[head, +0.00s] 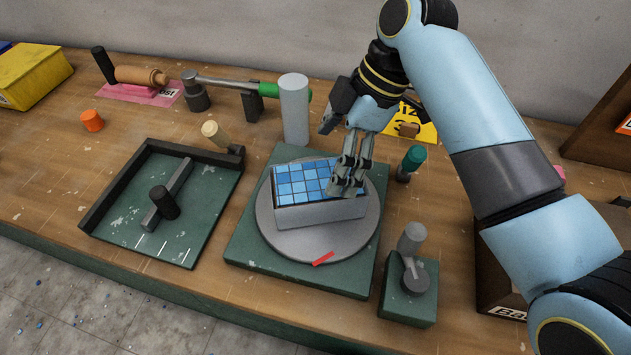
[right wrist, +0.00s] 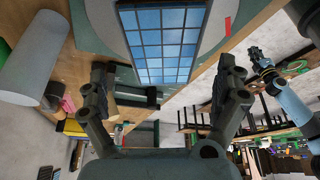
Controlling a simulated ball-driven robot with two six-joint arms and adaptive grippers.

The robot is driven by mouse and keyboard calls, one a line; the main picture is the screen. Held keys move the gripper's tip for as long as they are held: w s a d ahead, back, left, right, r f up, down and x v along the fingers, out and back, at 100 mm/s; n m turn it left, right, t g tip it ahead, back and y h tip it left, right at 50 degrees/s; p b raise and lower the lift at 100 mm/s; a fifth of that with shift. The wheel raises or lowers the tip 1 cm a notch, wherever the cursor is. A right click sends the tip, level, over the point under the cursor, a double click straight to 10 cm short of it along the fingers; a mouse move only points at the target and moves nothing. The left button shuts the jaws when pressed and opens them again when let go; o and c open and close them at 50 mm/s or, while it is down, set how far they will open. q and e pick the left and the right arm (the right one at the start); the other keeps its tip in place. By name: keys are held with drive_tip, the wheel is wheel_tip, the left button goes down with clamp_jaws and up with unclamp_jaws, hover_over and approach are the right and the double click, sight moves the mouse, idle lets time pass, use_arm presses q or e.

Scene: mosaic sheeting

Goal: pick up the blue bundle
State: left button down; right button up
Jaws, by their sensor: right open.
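The blue bundle (head: 305,190) is a block with a blue tiled top and pale grey sides. It sits on a round grey turntable (head: 285,240) on a green base. My right gripper (head: 346,188) is open, its fingers pointing down over the bundle's right end; the head view does not settle whether they touch it. In the right wrist view the blue tiled face (right wrist: 163,45) shows beyond and between the two spread fingers (right wrist: 168,85). A light blue arm with a dark gripper (right wrist: 258,55), seemingly my left, shows small at that view's right; its jaw state is unclear.
A grey cylinder (head: 294,110) stands just behind the turntable. A green-capped tool (head: 413,160) and a green block with a grey knob (head: 408,290) stand to the right. A green tray with a dark rim (head: 115,185) lies left. An orange piece (head: 92,120) is farther left.

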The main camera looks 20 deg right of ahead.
sight(319, 179)
drive_tip(key=shift+a+f, duration=0.2)
drive_tip(key=shift+f, duration=0.25)
drive_tip(key=shift+w+a+f, duration=0.1)
drive_tip(key=shift+f, duration=0.15)
drive_tip(key=p+x, duration=0.1)
drive_tip(key=x, duration=0.3)
drive_tip(key=shift+s+a+f, duration=0.15)
drive_tip(key=shift+s+f, duration=0.1)
drive_tip(key=shift+s, duration=0.05)
drive_tip(key=shift+f, duration=0.2)
drive_tip(key=c, duration=1.5)
use_arm(q)
drive_tip(key=shift+w+r, duration=0.4)
drive_tip(key=shift+r, duration=0.2)
use_arm(e)
drive_tip(key=shift+w+r, duration=0.1)
drive_tip(key=shift+c, duration=0.5)
